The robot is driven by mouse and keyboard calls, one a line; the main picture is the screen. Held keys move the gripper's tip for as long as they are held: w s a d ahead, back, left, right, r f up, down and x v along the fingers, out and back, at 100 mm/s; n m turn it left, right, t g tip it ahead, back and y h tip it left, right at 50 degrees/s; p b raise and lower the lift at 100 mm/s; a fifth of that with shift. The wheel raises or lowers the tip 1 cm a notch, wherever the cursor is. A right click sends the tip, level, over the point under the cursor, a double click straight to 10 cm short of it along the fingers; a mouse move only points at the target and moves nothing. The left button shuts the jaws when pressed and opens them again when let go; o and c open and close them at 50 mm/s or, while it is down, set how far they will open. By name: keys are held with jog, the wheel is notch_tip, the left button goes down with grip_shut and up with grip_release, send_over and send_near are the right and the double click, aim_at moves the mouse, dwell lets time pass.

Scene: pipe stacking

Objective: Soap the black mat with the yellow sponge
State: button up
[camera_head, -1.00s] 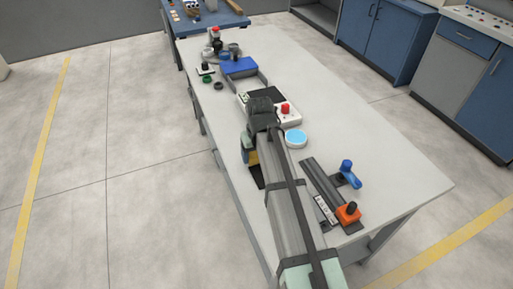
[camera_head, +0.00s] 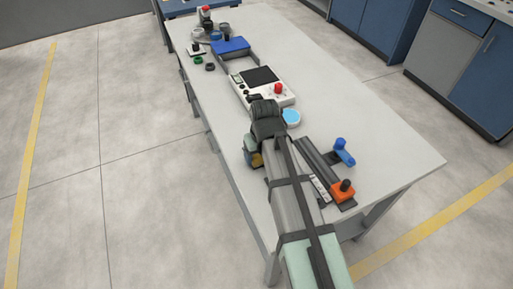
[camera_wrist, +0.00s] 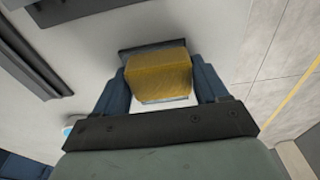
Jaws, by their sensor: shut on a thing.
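My gripper (camera_head: 256,154) is shut on the yellow sponge (camera_head: 257,160) near the table's left edge. In the wrist view the sponge (camera_wrist: 160,72) sits squarely between the two blue fingers of my gripper (camera_wrist: 160,82). A dark edge of the black mat (camera_wrist: 124,52) shows just behind the sponge in the wrist view. The rest of the mat is hidden by the sponge, and my arm hides it in the head view. I cannot tell whether the sponge touches the mat. A round dish with a light blue top (camera_head: 291,117) stands to the right of my gripper.
A white device with a dark screen and red knob (camera_head: 262,86) lies beyond my gripper. A dark rail with blue (camera_head: 343,151) and orange (camera_head: 343,191) clamps lies to the right. A blue bin (camera_head: 232,46) stands farther back. The table's right side (camera_head: 375,125) is clear.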

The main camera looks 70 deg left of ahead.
jog(key=d, duration=0.2)
jog(key=shift+d, duration=0.35)
jog(key=shift+a, duration=5.3)
jog(key=shift+w+d, duration=0.4)
jog(key=shift+d, duration=5.1)
jog(key=a, duration=1)
jog(key=shift+a, duration=0.35)
notch_tip(320, 180, up, 8)
